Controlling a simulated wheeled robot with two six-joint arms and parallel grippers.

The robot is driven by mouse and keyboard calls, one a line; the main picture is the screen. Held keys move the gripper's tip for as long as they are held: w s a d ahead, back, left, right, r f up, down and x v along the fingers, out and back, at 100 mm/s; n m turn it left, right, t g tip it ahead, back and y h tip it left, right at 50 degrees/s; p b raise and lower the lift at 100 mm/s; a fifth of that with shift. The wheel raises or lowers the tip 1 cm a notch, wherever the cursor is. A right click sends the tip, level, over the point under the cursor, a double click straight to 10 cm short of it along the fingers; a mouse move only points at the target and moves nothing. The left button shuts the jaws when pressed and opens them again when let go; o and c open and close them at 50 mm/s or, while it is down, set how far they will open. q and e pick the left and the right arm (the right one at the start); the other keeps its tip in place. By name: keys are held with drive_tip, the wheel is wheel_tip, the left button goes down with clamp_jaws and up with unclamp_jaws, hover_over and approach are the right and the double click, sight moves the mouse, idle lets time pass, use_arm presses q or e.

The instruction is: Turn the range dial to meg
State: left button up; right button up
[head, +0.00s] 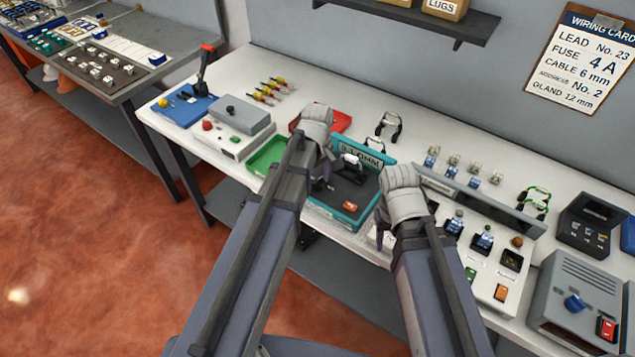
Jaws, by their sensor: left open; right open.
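A teal-rimmed instrument (358,222) with a dark face lies near the front of the white bench. Its label is partly hidden and seems to end in "LOHM". A pale knob-like part (350,161) shows near the top of its face and an orange button (350,205) near the bottom. I cannot tell for sure which part is the range dial, nor read any "meg" mark. My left gripper (324,182) is open over the instrument's left side. My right gripper (382,236) is open just right of the instrument, near the bench's front edge. Contact is not clear.
A grey unit with a blue knob (574,302) stands at the lower right. A sloped panel with several knobs (484,240) is right of my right gripper. A green tray (266,156) and a grey-lidded box (238,115) lie to the left.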

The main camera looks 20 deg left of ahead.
use_arm(q)
clamp_jaws()
idle(0.5)
drive_tip(key=shift+m, duration=0.3)
drive_tip(key=m, duration=0.5)
drive_tip(key=shift+m, duration=0.3)
drive_tip(key=m, duration=0.5)
drive_tip(key=shift+m, duration=0.3)
